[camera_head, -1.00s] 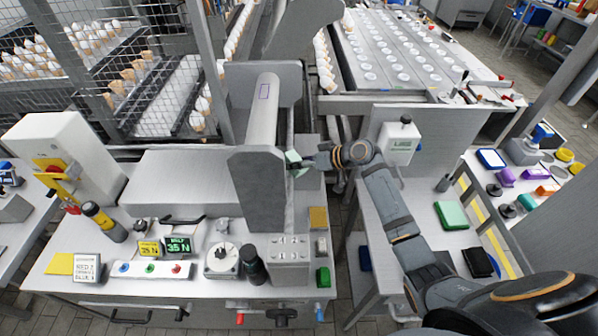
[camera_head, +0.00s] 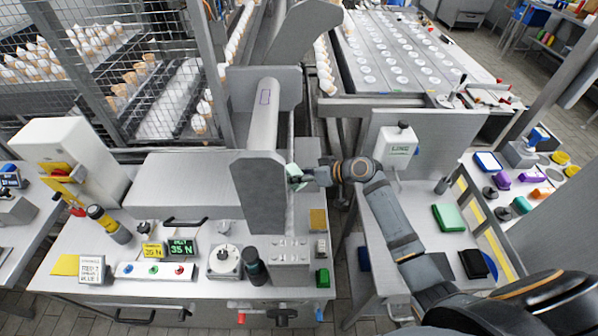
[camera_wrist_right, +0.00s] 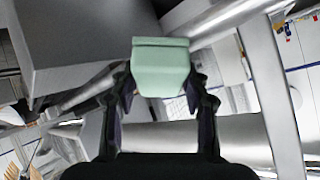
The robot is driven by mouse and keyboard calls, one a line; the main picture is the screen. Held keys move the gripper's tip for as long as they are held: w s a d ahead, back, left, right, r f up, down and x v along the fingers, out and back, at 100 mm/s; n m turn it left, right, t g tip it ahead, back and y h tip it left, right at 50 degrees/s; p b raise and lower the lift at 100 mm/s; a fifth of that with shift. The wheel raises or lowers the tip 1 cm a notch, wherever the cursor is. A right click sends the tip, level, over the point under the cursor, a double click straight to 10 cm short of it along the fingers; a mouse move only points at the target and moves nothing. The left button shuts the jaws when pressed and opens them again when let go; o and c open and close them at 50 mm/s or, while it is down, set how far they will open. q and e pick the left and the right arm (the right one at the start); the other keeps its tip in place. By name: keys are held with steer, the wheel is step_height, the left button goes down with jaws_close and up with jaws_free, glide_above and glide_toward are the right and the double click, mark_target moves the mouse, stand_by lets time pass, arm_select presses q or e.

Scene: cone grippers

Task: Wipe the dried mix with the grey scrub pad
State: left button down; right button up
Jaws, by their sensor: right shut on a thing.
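My right gripper (camera_head: 298,178) is shut on a pale green pad (camera_wrist_right: 161,67), held between its two fingers in the right wrist view. The held pad looks green, not grey. In the head view it is small and sits just right of the grey side plate (camera_head: 258,195) of the roller machine. I cannot tell whether the pad touches the machine. I cannot make out the dried mix in either view. No grey scrub pad shows clearly. My left gripper is not in view.
The roller (camera_head: 263,117) and a tall plate close in the space left of my gripper. A white dispenser box (camera_head: 397,147) stands to the right. A green pad (camera_head: 449,217) and a black pad (camera_head: 473,263) lie on the right-hand table. Controls crowd the front bench.

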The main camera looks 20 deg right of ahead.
steer(key=d+r+p, duration=0.3)
steer(key=r+p, duration=0.1)
steer(key=r, duration=0.1)
steer(key=shift+s, duration=0.4)
steer(key=shift+r, duration=0.1)
steer(key=r, duration=0.1)
steer(key=d+p, duration=0.1)
steer(key=r+p, duration=0.1)
steer(key=shift+s+d+r, duration=0.2)
steer(key=shift+s+r, duration=0.05)
steer(key=shift+r, duration=0.05)
